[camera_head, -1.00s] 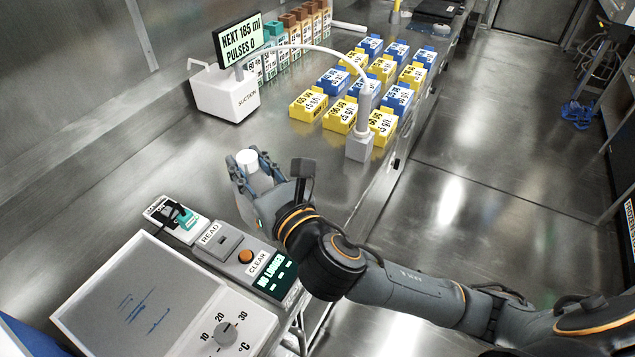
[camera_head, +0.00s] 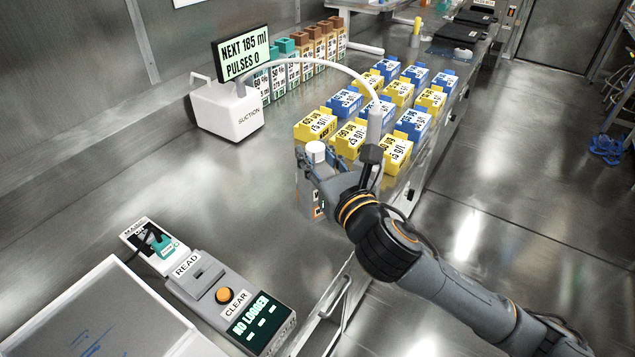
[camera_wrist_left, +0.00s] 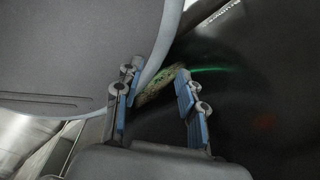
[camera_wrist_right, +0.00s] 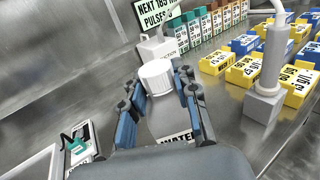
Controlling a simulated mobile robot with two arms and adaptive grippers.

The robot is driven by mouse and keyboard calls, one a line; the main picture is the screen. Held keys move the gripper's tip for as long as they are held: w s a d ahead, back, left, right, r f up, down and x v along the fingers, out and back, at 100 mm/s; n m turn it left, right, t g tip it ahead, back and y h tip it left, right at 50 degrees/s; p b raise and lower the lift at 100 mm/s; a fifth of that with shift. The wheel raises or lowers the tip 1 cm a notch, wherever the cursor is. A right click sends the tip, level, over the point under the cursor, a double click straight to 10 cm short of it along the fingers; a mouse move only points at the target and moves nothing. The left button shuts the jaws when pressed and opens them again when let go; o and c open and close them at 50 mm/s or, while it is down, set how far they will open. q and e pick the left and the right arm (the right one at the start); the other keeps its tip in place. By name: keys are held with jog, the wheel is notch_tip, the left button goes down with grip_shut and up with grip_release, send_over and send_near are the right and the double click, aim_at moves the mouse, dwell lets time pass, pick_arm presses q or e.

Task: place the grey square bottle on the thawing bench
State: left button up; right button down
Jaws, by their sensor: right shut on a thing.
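The grey square bottle with a white cap (camera_head: 316,150) is held upright by my right gripper (camera_head: 335,178). Its grey body (camera_wrist_right: 168,118) and part of a label reading "WATER" show between the fingers in the right wrist view. The bottle is over the steel bench (camera_head: 190,195), near its front edge and in front of the yellow boxes. I cannot tell whether its base touches the bench. No label in view says which surface is the thawing bench. My left gripper (camera_wrist_left: 156,88) is open, with nothing between its fingers; it is outside the head view.
A white suction unit (camera_head: 228,112) stands at the back. Yellow and blue boxes (camera_head: 352,137) stand in rows beyond the bottle, beside a grey post (camera_head: 374,125). A reader (camera_head: 228,295) and a white-rimmed panel (camera_head: 100,285) are at lower left. Bare bench lies between.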

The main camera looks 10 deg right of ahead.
jog(key=w+d+f+b, duration=0.1)
jog(key=w+f, duration=0.3)
jog(key=f, duration=0.4)
jog(key=shift+d+f, duration=0.25)
jog(key=shift+f, duration=0.1)
jog(key=shift+w+b, duration=0.1)
jog(key=shift+b, duration=0.2)
jog(key=shift+f, duration=0.2)
jog(key=c, duration=1)
grip_release()
jog(key=p+v, duration=0.1)
jog(key=v, duration=1.1)
jog(key=shift+r, duration=0.2)
